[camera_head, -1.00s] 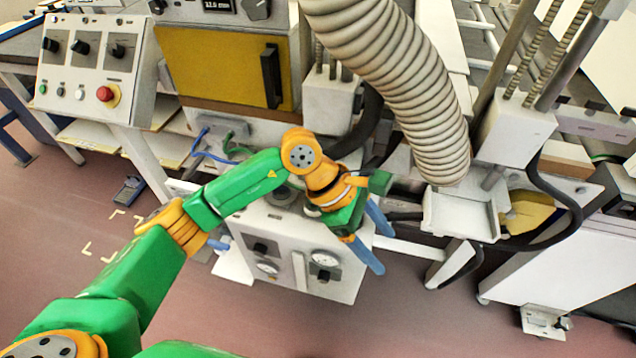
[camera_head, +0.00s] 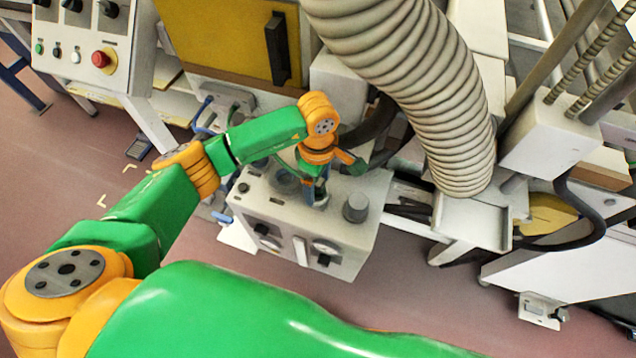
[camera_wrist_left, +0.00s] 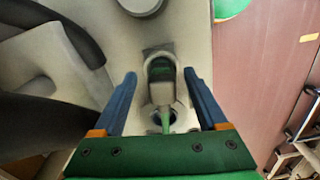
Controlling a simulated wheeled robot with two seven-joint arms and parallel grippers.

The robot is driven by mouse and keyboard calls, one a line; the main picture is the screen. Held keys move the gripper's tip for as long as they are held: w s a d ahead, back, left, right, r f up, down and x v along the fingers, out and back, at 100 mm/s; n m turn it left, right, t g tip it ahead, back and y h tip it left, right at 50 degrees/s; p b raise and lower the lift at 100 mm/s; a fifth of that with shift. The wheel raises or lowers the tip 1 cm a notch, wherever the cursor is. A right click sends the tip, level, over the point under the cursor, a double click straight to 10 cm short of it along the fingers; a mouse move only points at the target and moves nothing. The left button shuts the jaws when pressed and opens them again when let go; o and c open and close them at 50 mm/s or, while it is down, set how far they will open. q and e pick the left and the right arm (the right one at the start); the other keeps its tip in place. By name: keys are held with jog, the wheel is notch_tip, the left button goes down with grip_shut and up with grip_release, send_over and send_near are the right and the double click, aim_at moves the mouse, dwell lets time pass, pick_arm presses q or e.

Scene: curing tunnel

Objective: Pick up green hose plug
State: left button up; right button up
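The green hose plug (camera_wrist_left: 161,80) shows in the left wrist view as a grey body with green in its upper part. A thin green piece (camera_wrist_left: 167,122) runs down from it over a dark round hole. My left gripper (camera_wrist_left: 160,76) is open, with one blue finger on each side of the plug and a visible gap to both. In the head view my left gripper (camera_head: 316,193) points down at the top of a grey box (camera_head: 290,222). There the arm hides the plug. I cannot tell how high the fingertips are above the box. My right gripper is not in view.
A large ribbed duct (camera_head: 420,90) hangs just right of my left gripper. A yellow-doored cabinet (camera_head: 215,40) stands behind. A round grey knob (camera_head: 356,207) rises from the box top. Dark hoses (camera_head: 375,130) lie behind it.

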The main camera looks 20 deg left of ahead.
pick_arm(q)
jog(key=shift+s+r, duration=0.1)
jog(key=shift+s, duration=0.1)
jog(key=c, duration=1.1)
grip_shut()
jog(key=shift+w, duration=0.1)
